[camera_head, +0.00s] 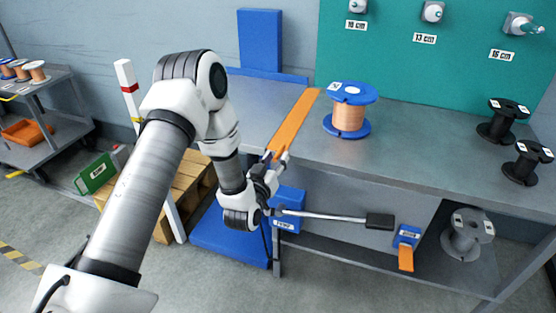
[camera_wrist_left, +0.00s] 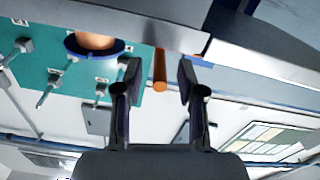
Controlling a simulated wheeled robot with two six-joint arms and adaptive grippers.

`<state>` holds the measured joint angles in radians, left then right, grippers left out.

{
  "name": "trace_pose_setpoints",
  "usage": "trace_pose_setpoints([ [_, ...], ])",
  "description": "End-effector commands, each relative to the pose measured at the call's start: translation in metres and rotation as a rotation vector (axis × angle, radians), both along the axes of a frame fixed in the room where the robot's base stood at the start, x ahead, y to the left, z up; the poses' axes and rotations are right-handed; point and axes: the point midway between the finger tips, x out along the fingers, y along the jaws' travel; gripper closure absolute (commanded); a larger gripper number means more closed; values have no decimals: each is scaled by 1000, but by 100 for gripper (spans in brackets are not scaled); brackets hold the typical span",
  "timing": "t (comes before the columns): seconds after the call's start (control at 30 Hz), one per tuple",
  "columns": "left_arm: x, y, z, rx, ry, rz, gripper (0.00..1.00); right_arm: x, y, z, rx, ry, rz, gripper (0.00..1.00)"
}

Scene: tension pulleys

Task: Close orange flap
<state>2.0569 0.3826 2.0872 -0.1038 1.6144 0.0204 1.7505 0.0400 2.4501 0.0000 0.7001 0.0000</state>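A long flat orange flap (camera_head: 296,122) lies across the workbench top, running from near the back toward the front edge. My left gripper (camera_head: 277,156) is at its near end, by the bench's front edge. In the left wrist view an orange bar (camera_wrist_left: 160,70), which looks like the flap's end, shows between the two spread fingers (camera_wrist_left: 159,78), with gaps on both sides. The left gripper is open. Whether it touches the flap is hidden. A smaller orange piece (camera_head: 405,259) hangs from a blue block below the bench. My right gripper is out of view.
A copper wire spool (camera_head: 348,112) with blue flanges stands right of the flap. Black spools (camera_head: 503,121) stand farther right. A metal rod with a black end (camera_head: 379,221) sticks out below the bench. Blue panels (camera_head: 260,40) stand behind; shelves are at far left.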

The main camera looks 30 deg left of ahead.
Motion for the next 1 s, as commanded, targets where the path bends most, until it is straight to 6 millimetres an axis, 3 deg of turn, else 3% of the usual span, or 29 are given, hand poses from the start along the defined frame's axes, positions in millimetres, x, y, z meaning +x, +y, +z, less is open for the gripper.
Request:
trace_pose_setpoints([
  [0.1, 11, 2, 0, 0, -1, -1, 61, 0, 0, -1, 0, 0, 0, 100],
  [0.33, 13, 3, 0, 0, 2, -1, 61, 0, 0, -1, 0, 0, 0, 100],
  [0.47, 13, 3, 0, 0, 2, -1, 100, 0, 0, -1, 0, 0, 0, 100],
  [1.0, 12, 4, 3, -67, -15, 0, 100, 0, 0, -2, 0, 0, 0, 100],
])
